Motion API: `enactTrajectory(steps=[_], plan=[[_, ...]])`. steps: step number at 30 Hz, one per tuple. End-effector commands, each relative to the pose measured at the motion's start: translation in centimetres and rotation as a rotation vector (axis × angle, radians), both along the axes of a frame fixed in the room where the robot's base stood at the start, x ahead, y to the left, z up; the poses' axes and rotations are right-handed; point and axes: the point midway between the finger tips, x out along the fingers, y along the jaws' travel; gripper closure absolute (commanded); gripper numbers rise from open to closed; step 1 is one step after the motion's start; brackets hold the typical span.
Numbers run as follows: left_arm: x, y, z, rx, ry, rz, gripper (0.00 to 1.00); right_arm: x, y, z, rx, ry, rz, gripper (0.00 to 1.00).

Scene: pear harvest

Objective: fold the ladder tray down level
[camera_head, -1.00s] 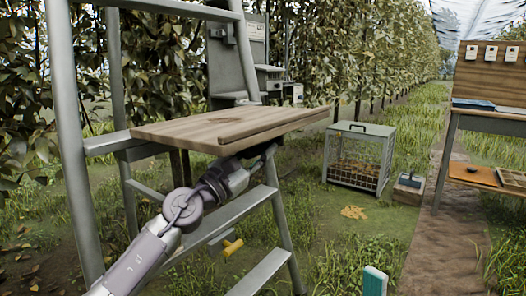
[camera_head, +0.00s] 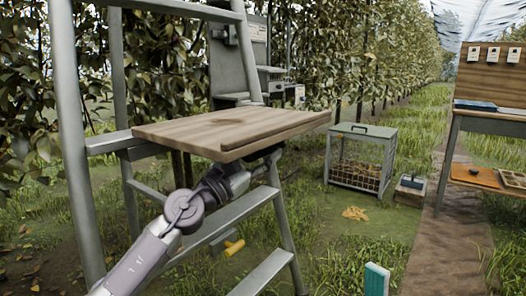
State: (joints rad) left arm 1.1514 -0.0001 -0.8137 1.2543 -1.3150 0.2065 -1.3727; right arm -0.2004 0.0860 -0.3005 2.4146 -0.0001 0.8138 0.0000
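The ladder tray (camera_head: 205,130) is a wooden board with a raised lip along its front edge. It sits on the grey ladder (camera_head: 68,130) and looks close to level, with its right end sticking out past the ladder. My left arm comes up from the bottom left. My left gripper (camera_head: 272,158) is under the right part of the tray, close to its underside; the tray hides the fingers, so I cannot tell whether they touch it or are open. My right gripper is not in view.
A wire-sided cage (camera_head: 360,158) with a green lid stands on the grass to the right. A small box (camera_head: 410,188) is beside it. A workbench (camera_head: 495,125) stands at the far right. A yellow-handled item (camera_head: 234,247) is at the lower ladder step.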

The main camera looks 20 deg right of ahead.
Motion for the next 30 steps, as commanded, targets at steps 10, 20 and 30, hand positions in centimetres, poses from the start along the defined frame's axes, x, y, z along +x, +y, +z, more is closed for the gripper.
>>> enactTrajectory(steps=[10,20,30], plan=[[-1.0,2.2,-1.0,0.004,-0.002,0.001,0.54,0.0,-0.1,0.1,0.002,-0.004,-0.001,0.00],[-4.1,7.8,-3.5,0.002,0.002,0.001,0.54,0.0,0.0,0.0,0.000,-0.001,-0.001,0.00],[-5.3,9.9,-4.3,0.000,0.000,0.000,0.54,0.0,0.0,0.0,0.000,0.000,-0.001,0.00]])
